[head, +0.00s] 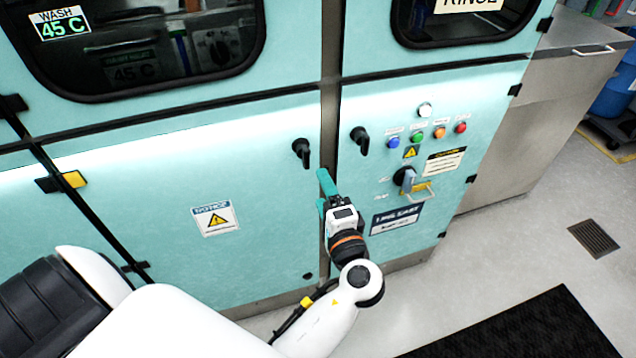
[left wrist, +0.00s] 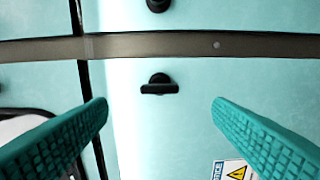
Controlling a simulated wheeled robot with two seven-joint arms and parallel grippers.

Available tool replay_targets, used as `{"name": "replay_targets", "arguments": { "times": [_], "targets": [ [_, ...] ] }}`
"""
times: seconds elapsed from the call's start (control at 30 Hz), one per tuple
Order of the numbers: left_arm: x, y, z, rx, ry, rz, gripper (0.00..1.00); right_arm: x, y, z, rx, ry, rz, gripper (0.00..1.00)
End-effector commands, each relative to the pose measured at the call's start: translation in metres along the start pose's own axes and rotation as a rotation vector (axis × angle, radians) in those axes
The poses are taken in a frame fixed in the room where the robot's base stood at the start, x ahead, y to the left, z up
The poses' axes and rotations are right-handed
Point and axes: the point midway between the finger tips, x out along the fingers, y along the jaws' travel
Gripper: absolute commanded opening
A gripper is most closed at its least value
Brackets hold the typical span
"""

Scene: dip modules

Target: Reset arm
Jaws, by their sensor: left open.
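My left gripper (head: 322,192) is in front of the teal machine (head: 262,260), below the two black door handles. Its teal fingers are spread apart with nothing between them; they also show at both sides of the left wrist view (left wrist: 158,112). The left door's black handle (head: 302,151) shows in the left wrist view (left wrist: 159,85) between the fingers and beyond them, with no visible contact. The right door's black handle (head: 360,138) is partly cut off at the top of that view (left wrist: 158,5). My right gripper is not in view.
A panel with coloured buttons (head: 417,138) and a rotary switch (head: 404,179) is right of my gripper. A notice sign (head: 215,218) is on the left door. A steel counter (head: 545,110) stands at the right.

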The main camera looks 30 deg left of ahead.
Motion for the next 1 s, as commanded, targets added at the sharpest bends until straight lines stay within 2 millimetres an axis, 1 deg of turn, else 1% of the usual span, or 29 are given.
{"name": "replay_targets", "arguments": {
  "times": [0.13,0.57,0.67,0.77,0.83,0.87,0.9,0.97,1.0],
  "targets": [
    [-0.006,0.0,0.0,0.0,0.002,0.0,0.75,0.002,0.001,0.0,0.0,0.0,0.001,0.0],
    [-0.006,0.001,0.0,0.0,0.001,0.0,0.75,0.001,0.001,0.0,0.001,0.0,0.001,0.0],
    [-0.005,-0.005,0.002,0.004,-0.01,-0.011,0.75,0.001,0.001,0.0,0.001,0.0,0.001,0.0],
    [-0.006,-0.034,0.012,0.025,-0.058,-0.066,0.75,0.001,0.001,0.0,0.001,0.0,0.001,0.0],
    [-0.008,-0.071,0.021,0.046,-0.117,-0.141,0.75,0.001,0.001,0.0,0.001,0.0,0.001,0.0],
    [-0.01,-0.091,0.025,0.056,-0.144,-0.183,0.75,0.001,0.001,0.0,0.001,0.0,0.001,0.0],
    [-0.014,-0.119,0.029,0.065,-0.182,-0.245,0.75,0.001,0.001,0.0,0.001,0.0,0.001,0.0],
    [-0.022,-0.166,0.032,0.076,-0.234,-0.348,0.75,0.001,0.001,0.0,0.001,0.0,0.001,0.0],
    [-0.029,-0.196,0.032,0.079,-0.263,-0.418,0.75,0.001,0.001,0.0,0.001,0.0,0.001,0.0]
  ]
}}
